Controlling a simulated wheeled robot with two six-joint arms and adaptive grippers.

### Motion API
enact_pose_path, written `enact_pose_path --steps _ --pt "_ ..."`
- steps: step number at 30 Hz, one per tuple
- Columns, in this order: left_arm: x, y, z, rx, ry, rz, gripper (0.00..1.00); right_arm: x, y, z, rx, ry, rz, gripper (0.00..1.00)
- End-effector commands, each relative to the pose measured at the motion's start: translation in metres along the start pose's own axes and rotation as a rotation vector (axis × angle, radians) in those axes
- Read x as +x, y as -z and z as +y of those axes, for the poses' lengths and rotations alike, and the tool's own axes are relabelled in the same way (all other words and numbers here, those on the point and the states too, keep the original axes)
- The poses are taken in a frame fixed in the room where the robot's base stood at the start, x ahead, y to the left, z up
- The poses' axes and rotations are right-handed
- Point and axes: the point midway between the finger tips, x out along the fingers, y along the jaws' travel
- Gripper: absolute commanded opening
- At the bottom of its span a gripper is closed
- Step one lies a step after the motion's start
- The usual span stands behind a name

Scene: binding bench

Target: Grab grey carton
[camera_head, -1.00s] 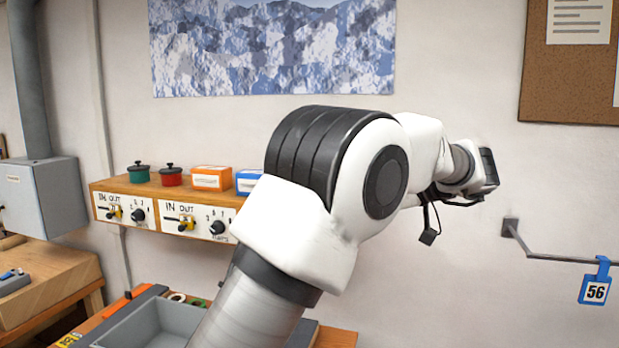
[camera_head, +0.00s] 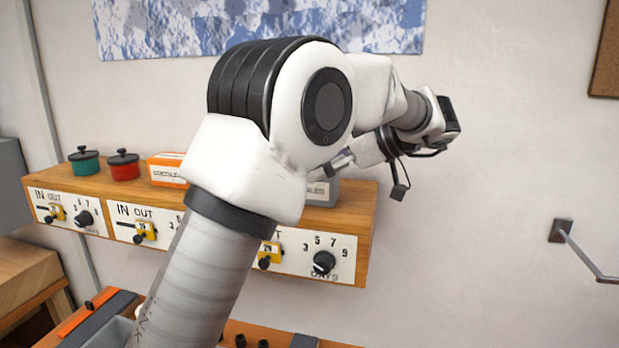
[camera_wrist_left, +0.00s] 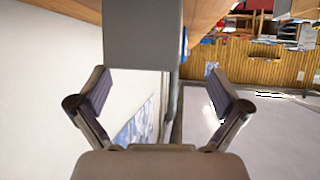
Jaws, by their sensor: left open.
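The grey carton (camera_head: 331,188) stands near the right end of the wooden shelf in the head view, with a pale label on its front. My left arm hides its left part. My left gripper (camera_head: 338,163) is at the carton's upper side, partly hidden by the arm. In the left wrist view the grey carton (camera_wrist_left: 143,35) is ahead, at the top of the picture. The open left gripper (camera_wrist_left: 160,88) has one finger on each side below it, and no contact shows. My right gripper is not in view.
The shelf (camera_head: 365,215) also holds a green pot (camera_head: 84,162), a red pot (camera_head: 123,166) and an orange box (camera_head: 163,170). Knobs line its front. A wall bracket (camera_head: 580,250) sticks out at right. The wall between shelf and bracket is clear.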

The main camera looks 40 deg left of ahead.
Motion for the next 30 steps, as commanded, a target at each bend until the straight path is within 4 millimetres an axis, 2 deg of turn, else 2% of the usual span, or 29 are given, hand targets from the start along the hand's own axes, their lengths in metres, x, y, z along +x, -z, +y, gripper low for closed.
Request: enact_pose_path --steps 2,6,12,14,18,19,30 --pt "0.014 0.005 0.001 0.005 0.004 -0.002 1.00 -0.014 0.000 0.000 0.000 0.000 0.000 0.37" --pt "0.034 0.002 0.001 0.003 0.002 -0.001 1.00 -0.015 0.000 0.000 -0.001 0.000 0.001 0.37" --pt "0.036 0.000 0.001 0.001 0.001 0.000 1.00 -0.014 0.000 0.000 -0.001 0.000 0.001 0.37" --pt "0.036 0.000 0.001 0.001 0.001 0.000 0.82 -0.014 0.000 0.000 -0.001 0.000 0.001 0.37" --pt "0.036 0.000 0.001 0.001 0.001 0.000 0.33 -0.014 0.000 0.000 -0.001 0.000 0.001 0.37" --pt "0.036 0.000 0.001 0.001 0.001 0.000 0.26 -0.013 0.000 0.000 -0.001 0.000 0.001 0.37" --pt "0.036 -0.001 0.001 0.003 0.002 -0.001 0.25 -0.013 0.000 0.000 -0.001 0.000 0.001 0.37"
